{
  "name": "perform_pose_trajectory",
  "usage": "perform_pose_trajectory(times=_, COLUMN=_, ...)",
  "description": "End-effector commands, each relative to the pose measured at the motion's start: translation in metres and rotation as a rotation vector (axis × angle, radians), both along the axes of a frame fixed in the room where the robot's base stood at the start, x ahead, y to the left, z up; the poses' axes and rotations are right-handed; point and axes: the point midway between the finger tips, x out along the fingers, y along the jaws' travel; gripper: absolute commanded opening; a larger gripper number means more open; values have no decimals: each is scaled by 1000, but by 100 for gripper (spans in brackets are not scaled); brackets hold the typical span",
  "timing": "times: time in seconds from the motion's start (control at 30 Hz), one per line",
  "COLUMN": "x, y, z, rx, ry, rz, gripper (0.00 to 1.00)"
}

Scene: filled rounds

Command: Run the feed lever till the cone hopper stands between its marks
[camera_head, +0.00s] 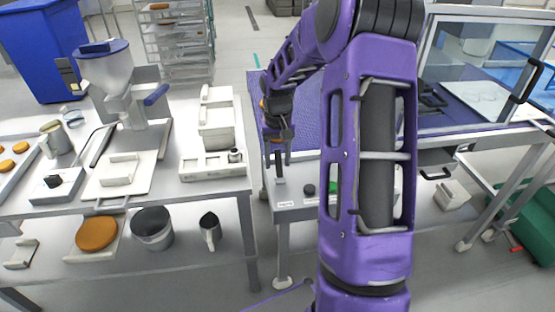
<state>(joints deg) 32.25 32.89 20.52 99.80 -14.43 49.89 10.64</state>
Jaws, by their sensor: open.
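The cone hopper (108,73) is a translucent grey funnel with a blue rim, standing upright on a grey filling machine on the left table. What look like its marks and fill level are too small to make out. A blue handle (156,95), which looks like the feed lever, sticks out to the right of the machine below the cone. My gripper (279,164) is open and points down over the small table in the middle, well to the right of the lever and apart from it. Nothing shows between its fingers.
A white appliance (216,125) stands between the machine and my gripper. A jug (55,140), a white tray (122,174) and a small box (55,184) lie around the machine's front and left. A glass-sided cabinet (485,70) fills the right. My purple arm hides the middle.

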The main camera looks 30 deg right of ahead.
Motion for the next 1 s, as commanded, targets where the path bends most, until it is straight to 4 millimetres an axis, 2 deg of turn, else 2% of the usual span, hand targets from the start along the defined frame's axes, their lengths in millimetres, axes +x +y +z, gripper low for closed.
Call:
perform_pose_trajectory(times=0.27, x=0, y=0, z=-1, rx=0, ry=0, rz=0, gripper=51)
perform_pose_trajectory(times=0.5, x=0, y=0, z=-1, rx=0, ry=0, rz=0, gripper=8)
perform_pose_trajectory(times=0.57, x=0, y=0, z=-1, rx=0, ry=0, rz=0, gripper=0)
perform_pose_trajectory(times=1.0, x=0, y=0, z=-1, rx=0, ry=0, rz=0, gripper=0)
